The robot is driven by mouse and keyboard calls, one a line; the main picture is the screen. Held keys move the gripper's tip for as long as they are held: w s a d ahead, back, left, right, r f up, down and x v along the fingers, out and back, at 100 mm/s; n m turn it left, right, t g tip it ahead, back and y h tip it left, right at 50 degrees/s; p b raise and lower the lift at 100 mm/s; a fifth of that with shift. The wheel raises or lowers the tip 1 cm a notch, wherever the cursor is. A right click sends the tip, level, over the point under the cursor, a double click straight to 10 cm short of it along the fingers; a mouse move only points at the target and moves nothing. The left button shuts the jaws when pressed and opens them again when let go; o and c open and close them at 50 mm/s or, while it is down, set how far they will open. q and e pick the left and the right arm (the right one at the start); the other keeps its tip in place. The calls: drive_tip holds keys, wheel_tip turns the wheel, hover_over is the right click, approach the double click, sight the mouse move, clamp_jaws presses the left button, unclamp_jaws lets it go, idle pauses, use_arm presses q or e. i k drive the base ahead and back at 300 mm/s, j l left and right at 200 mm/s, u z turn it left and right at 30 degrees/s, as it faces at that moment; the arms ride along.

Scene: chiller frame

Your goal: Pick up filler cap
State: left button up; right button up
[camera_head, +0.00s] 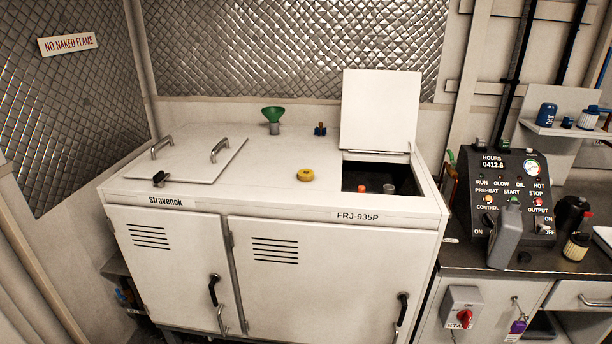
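A round yellow cap (305,175), which looks like the filler cap, lies on the white top of the chiller cabinet (270,185), left of the open hatch. The hatch lid (380,110) stands upright behind the opening. Neither of my grippers is in view, and nothing touches the yellow cap.
A closed panel (185,158) with two handles is at left. The control box (508,185), with a grey jug (506,238) before it, stands on the right counter.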

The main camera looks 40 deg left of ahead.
sight(305, 175)
drive_tip(key=j+z, duration=0.3)
drive_tip(key=j, duration=1)
